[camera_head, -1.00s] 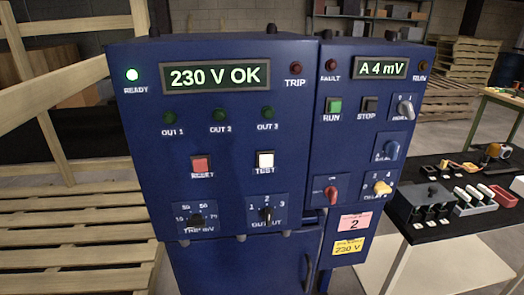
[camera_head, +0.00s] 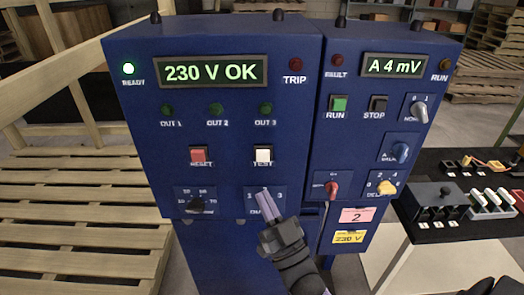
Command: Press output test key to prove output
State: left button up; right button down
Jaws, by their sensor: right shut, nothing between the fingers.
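The white TEST key (camera_head: 263,154) sits on the blue control cabinet (camera_head: 235,130), right of the red RESET key (camera_head: 198,156). My right gripper (camera_head: 265,193) is shut and empty, its fingertips a little below the TEST key and in front of the output selector, whose knob it hides. The tips look apart from the key; their distance to the panel is hard to tell. The display (camera_head: 211,72) reads 230 V OK.
The right panel has RUN (camera_head: 338,104) and STOP (camera_head: 378,105) keys, a display (camera_head: 394,66) reading A 4 mV and several knobs, including a red one (camera_head: 332,190). A black-topped table (camera_head: 425,163) with parts stands at right. Wooden pallets (camera_head: 80,215) lie at left.

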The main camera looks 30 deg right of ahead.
aim_at(263, 156)
pick_arm(q)
jog(key=shift+a, duration=0.25)
jog(key=f+b, duration=0.4)
jog(key=shift+s+d+f+b, duration=0.15)
jog(key=shift+d+f+b, duration=0.1)
jog(key=shift+f+b, duration=0.05)
pick_arm(e)
jog(key=w+d, duration=0.1)
jog(key=w, duration=0.1)
jog(key=w+d, duration=0.2)
jog(key=w, duration=0.1)
jog(key=w+d, duration=0.1)
jog(key=w, duration=0.1)
jog(key=shift+w+d, duration=0.3)
pick_arm(q)
jog(key=shift+a, duration=0.2)
jog(key=shift+a, duration=0.3)
jog(key=shift+d, duration=0.5)
jog(key=shift+a, duration=0.25)
